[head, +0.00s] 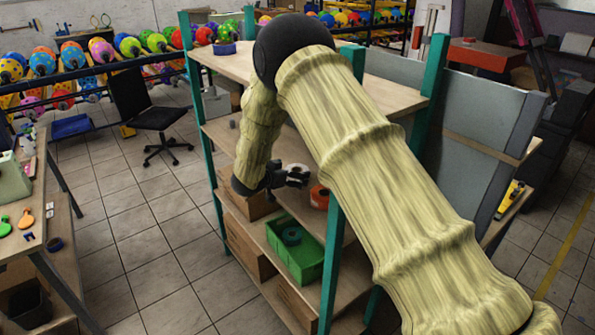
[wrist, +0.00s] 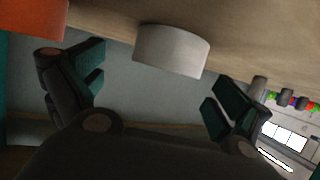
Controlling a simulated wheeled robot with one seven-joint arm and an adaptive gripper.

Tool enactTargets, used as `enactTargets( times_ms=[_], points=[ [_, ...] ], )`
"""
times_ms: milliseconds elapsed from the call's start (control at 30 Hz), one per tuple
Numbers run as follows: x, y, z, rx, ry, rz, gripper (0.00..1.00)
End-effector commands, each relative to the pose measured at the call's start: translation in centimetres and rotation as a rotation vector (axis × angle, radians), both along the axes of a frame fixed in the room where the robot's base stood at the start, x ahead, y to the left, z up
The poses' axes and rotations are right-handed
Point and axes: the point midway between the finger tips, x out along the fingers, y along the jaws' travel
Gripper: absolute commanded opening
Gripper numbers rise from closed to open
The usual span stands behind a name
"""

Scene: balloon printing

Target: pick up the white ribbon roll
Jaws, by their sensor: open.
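The white ribbon roll (wrist: 172,50) shows in the wrist view against the wooden shelf surface, beyond and between the fingertips. My gripper (wrist: 160,82) is open, with one finger to each side of the roll and a visible gap to it. In the head view, my gripper (head: 291,176) reaches in over the middle shelf of the rack, and the white roll (head: 296,168) is small and partly hidden by the fingers.
An orange roll (head: 320,196) lies close to the right of my gripper; it also shows in the wrist view's top left corner (wrist: 32,18). A teal rack post (head: 333,255) stands nearby. Below are a green crate (head: 308,268) and cardboard boxes (head: 248,250).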

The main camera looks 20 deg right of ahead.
Motion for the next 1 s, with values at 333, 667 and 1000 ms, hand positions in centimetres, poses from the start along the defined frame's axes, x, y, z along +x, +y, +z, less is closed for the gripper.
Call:
enactTargets(
  times_ms=[333,667,1000],
  points=[
    [0.7,-2.1,-0.4,0.001,-0.008,-0.002,1.0],
    [1.6,-1.9,-1.2,0.001,0.0,0.001,0.78],
    [1.8,-2.0,-1.5,0.002,0.003,-0.001,0.46]
  ],
)
